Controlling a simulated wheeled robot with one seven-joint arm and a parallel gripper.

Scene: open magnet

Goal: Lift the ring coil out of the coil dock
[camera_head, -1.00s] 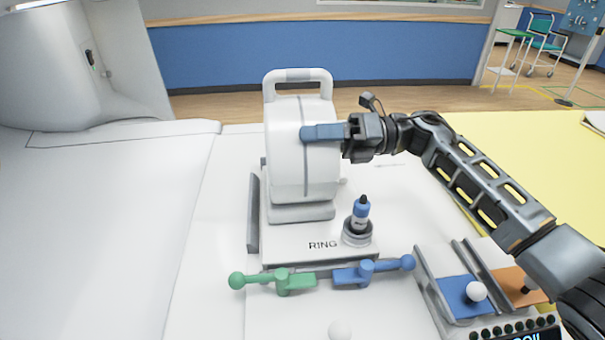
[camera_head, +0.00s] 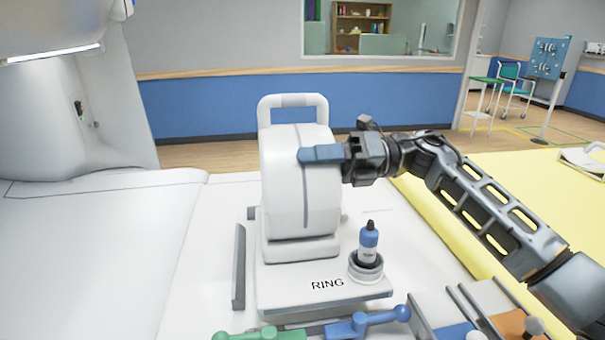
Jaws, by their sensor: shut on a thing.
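The white ring coil (camera_head: 288,185) with a loop handle (camera_head: 293,101) on top stands upright on the white coil dock (camera_head: 285,290), which is marked RING. A blue bar (camera_head: 322,154) lies across the upper right of the coil's face. My gripper (camera_head: 346,158) reaches in from the right and is shut on the right end of this bar. The jaw tips are partly hidden and small. The coil's foot appears to rest on the dock, with no clear gap visible.
A small blue-capped bottle (camera_head: 368,243) stands in a holder at the dock's right front. A green lever (camera_head: 262,333) and a blue lever (camera_head: 365,322) lie along the front. A grey rail (camera_head: 239,266) is on the left. The space above the coil is clear.

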